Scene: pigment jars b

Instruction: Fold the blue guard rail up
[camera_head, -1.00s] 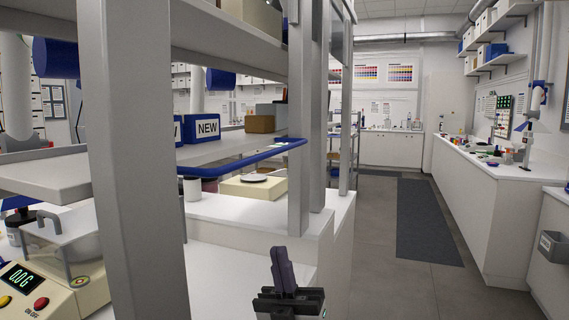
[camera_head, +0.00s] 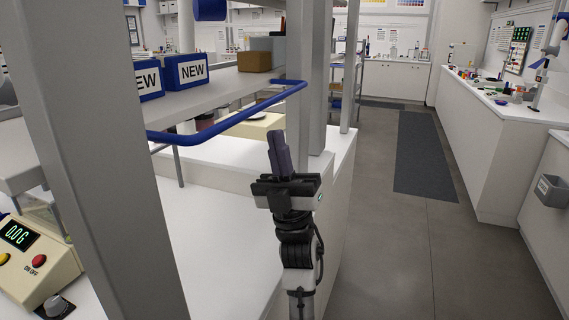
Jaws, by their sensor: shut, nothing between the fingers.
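The blue guard rail (camera_head: 232,120) is a bent tube along the front of a white shelf. It sticks out from the shelf, and its right corner ends near a grey post. My gripper (camera_head: 278,147) points up in front of the post, its dark fingers shut and empty. The fingertips show below and a little left of the rail's right corner. They look apart from the rail, though the depth between them is hard to tell.
A grey post (camera_head: 110,170) stands close on the left and another post (camera_head: 305,80) behind my gripper. Two blue NEW boxes (camera_head: 186,70) and a brown box (camera_head: 254,61) sit on the shelf. A balance (camera_head: 35,262) is at lower left.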

